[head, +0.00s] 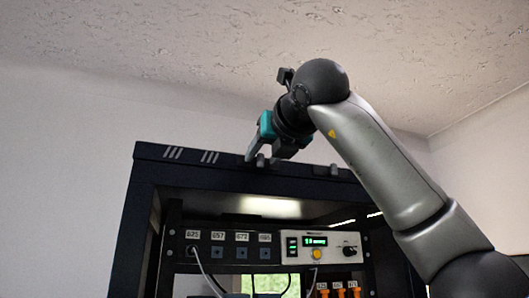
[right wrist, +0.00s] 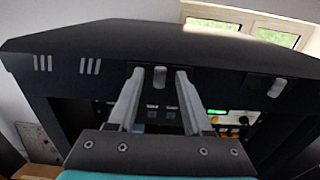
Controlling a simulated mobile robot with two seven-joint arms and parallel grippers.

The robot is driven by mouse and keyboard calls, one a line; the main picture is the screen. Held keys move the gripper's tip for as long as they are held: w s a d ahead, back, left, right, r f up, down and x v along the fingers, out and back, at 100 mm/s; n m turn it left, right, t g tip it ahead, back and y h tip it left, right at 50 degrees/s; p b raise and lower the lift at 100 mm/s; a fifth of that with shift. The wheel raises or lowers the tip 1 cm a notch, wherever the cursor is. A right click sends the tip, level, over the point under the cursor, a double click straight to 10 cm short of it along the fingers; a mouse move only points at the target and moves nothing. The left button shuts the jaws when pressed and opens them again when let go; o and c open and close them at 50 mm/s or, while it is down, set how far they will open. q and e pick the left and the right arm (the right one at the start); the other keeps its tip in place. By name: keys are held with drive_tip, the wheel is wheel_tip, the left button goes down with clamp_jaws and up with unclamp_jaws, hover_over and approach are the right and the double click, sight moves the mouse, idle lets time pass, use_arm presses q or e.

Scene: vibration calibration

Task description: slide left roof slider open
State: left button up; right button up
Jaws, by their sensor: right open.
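The black cabinet roof (head: 200,167) has two small grey slider knobs on its front edge. The left roof slider (right wrist: 159,77) shows in the right wrist view between the two fingertips of my right gripper (right wrist: 160,73). The fingers are open, one on each side of the knob, with a gap on both sides. In the head view my right gripper (head: 264,152) is at the roof's front edge, and the left slider (head: 261,160) is partly hidden by it. The right roof slider (right wrist: 277,87) is to the right. My left gripper is not in view.
Below the roof is a rack with numbered sockets (head: 238,252) and cables. A white control panel (head: 320,246) with a green display and yellow button stands beside them. Orange connectors (head: 339,292) are lower right. A window (right wrist: 245,28) is behind the cabinet. Space above the roof is free.

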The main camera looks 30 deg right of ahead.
clamp_jaws()
drive_tip(key=shift+a, duration=0.1)
idle(1.2)
